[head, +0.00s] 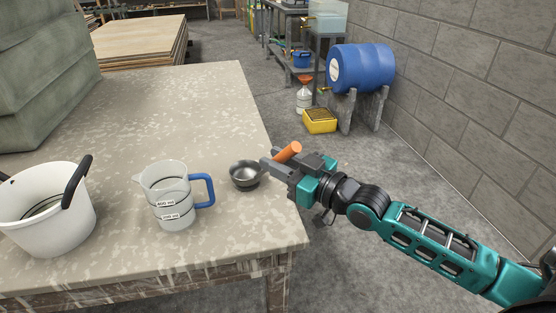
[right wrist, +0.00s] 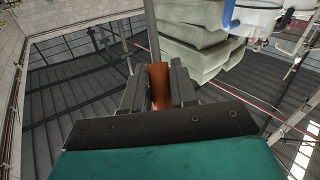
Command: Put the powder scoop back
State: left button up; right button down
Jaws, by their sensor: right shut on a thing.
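The powder scoop has a round grey metal bowl (head: 245,174) and an orange handle (head: 288,152). My right gripper (head: 278,168) is shut on the orange handle near the table's right edge. The bowl points left, over the table top; I cannot tell whether it touches the table. In the right wrist view the handle (right wrist: 160,86) sits between the two fingers (right wrist: 160,92), with a thin grey shaft running up from it. The bowl is out of that view. My left gripper is not in view.
A clear measuring jug (head: 172,195) with a blue handle stands just left of the scoop bowl. A white bucket (head: 45,215) stands further left on the table (head: 200,105). Grey-green sacks (head: 45,70) are stacked behind.

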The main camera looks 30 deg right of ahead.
aim_at(299, 143)
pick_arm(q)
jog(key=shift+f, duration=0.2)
pick_arm(e)
jog(key=shift+f, duration=0.3)
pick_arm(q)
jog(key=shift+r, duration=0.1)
pick_arm(e)
jog(key=shift+c, duration=1.4)
grip_release()
